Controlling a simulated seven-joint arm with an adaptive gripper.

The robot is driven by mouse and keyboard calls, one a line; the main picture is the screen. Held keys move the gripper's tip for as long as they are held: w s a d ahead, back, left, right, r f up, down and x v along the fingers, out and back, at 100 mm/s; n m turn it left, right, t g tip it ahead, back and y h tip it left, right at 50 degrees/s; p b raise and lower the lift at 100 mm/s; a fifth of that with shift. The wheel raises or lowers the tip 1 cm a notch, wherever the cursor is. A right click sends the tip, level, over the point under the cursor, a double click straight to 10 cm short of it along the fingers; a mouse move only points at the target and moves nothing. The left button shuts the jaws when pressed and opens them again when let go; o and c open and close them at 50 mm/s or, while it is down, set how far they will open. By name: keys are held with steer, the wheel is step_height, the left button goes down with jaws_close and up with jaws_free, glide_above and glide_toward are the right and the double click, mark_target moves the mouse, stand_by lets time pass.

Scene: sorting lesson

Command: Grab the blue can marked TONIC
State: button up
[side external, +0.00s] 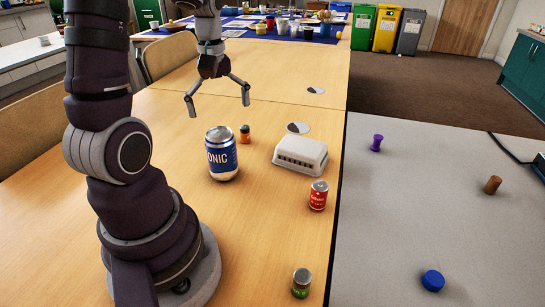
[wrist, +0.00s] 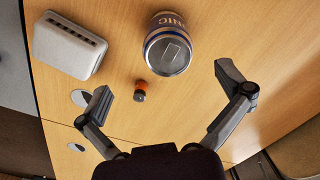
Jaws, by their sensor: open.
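The blue can (side external: 222,158) with a white band and letters ending in "ONIC" stands upright on the wooden table in the side view. Its silver top and part of its lettered side show in the wrist view, where the can (wrist: 168,45) is at top centre. My gripper (side external: 218,107) is open and empty above the table, behind and higher than the can in the side view. In the wrist view my gripper's two fingers (wrist: 165,83) are spread wide, with the can beyond their tips and apart from them.
A small orange jar with a dark lid (side external: 245,134) stands close behind the can; it also lies between my fingers in the wrist view (wrist: 141,90). A white box (side external: 300,157), a red can (side external: 318,195) and a green can (side external: 301,283) stand to the right. Table is clear left of the can.

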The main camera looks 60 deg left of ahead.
mark_target(222, 152)
steer(key=shift+n, duration=0.5)
steer(key=f, duration=0.3)
steer(key=a+f, duration=0.1)
steer(key=f, duration=0.7)
steer(key=shift+s+a+f, duration=0.15)
steer(key=shift+s, duration=0.05)
steer(key=c, duration=0.6)
